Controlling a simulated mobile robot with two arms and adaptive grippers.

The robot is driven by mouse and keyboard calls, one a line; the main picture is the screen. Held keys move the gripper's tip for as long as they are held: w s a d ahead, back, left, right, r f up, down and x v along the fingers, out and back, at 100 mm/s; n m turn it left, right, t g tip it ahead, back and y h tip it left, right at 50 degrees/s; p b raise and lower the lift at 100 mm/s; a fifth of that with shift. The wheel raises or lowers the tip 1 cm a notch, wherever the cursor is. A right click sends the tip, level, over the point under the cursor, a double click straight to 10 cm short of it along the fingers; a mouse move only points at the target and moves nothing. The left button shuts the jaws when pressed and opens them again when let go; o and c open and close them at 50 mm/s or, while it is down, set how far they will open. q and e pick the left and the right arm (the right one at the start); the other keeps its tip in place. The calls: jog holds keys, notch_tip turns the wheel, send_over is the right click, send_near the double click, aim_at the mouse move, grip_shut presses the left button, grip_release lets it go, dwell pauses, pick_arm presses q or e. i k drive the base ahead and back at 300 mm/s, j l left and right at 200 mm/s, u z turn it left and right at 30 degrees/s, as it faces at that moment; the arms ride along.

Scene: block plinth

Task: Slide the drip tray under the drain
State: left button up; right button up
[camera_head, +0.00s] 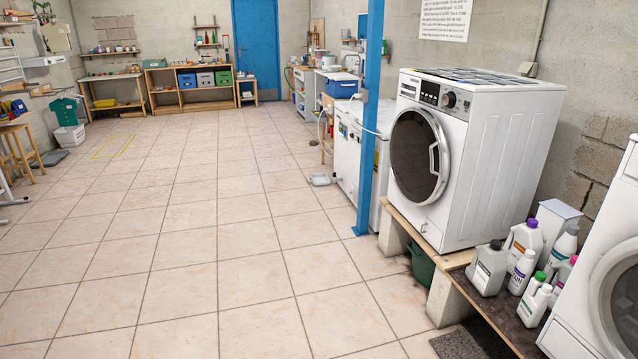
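A white front-loading washing machine (491,155) stands on a wooden plank plinth (446,258) held up by pale blocks (440,300). A small drain flap (424,227) shows low on its front. A dark green tub (421,263) sits on the floor under the plank between the blocks, partly hidden; I cannot tell whether it is the drip tray. A flat dark grey tray-like thing (49,158) lies on the floor at the far left; I cannot tell what it is. Neither of my grippers shows.
Several detergent bottles (488,268) stand on the plank's near end beside a second white machine (610,270). A blue post (370,120) rises left of the washer. A white item (322,180) lies on the floor beyond. The tiled floor (220,240) is widely clear.

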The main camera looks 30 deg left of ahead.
aim_at(322, 178)
jog(key=i+j+u, duration=0.6)
jog(key=i, duration=0.15)
jog(key=i+j+u, duration=0.1)
jog(key=i+u, duration=0.15)
jog(key=i, duration=0.15)
jog(key=i+j+u, duration=0.1)
jog(key=i+u, duration=0.2)
jog(key=i, duration=0.15)
jog(key=i+u, duration=0.1)
jog(key=i, duration=4.35)
